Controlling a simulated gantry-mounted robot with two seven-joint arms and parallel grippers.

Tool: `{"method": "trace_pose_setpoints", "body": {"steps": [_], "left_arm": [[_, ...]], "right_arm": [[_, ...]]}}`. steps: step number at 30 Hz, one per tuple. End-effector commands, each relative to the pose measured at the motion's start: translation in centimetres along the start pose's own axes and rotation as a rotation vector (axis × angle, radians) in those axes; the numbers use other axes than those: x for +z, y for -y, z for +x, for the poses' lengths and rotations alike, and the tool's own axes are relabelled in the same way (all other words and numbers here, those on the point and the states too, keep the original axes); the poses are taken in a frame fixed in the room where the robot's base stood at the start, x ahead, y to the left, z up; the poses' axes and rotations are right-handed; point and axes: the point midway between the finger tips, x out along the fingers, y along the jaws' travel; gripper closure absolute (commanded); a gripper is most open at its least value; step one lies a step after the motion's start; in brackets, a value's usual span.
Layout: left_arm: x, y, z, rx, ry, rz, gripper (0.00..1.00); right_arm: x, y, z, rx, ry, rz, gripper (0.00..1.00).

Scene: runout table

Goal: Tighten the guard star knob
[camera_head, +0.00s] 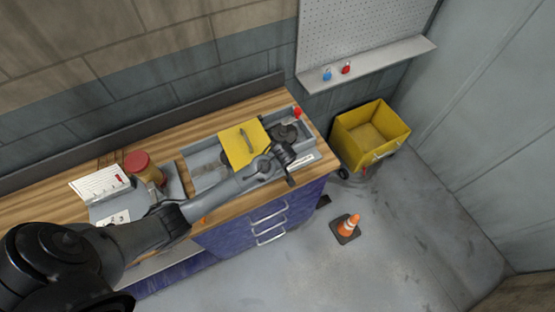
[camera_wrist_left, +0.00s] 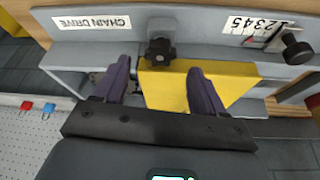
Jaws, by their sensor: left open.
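The dark star knob (camera_wrist_left: 160,52) is on the grey rail of the chain-drive unit, in front of the yellow guard (camera_wrist_left: 195,82), in the left wrist view. The guard also shows as a yellow plate with a handle in the head view (camera_head: 236,152). My left gripper (camera_wrist_left: 158,67) is open, its two purple-grey fingers pointing toward the rail with the knob between their lines, seemingly just short of it. In the head view my left gripper (camera_head: 287,166) is at the unit's front right; I cannot make out the knob there. My right gripper is not in view.
A second dark knob (camera_wrist_left: 297,48) sits by a number scale (camera_wrist_left: 257,25). A red-lidded jar (camera_head: 143,167) and a white card (camera_head: 100,182) stand left on the wooden bench. A yellow bin (camera_head: 342,143) and an orange cone (camera_head: 349,225) are on the floor at right.

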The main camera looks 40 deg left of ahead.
Motion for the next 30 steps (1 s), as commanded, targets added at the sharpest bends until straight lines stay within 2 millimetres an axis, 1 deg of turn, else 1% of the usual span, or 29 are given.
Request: {"method": "trace_pose_setpoints", "body": {"steps": [1, 6, 12, 18, 30], "left_arm": [[0.0, 0.0, -0.9, 0.003, -0.001, 0.001, 0.29], [0.0, 0.0, -3.8, 0.002, -0.001, 0.000, 0.29], [0.0, 0.0, -6.1, 0.002, -0.001, 0.001, 0.29], [0.1, 0.0, -6.9, 0.000, 0.000, 0.001, 0.29], [0.1, 0.1, -6.9, -0.005, 0.003, -0.026, 0.29]], "right_arm": [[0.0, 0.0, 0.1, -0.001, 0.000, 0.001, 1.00], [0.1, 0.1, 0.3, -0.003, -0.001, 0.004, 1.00], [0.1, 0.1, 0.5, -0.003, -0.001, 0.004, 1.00], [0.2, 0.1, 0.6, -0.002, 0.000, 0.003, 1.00], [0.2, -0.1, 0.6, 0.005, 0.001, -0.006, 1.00]]}}
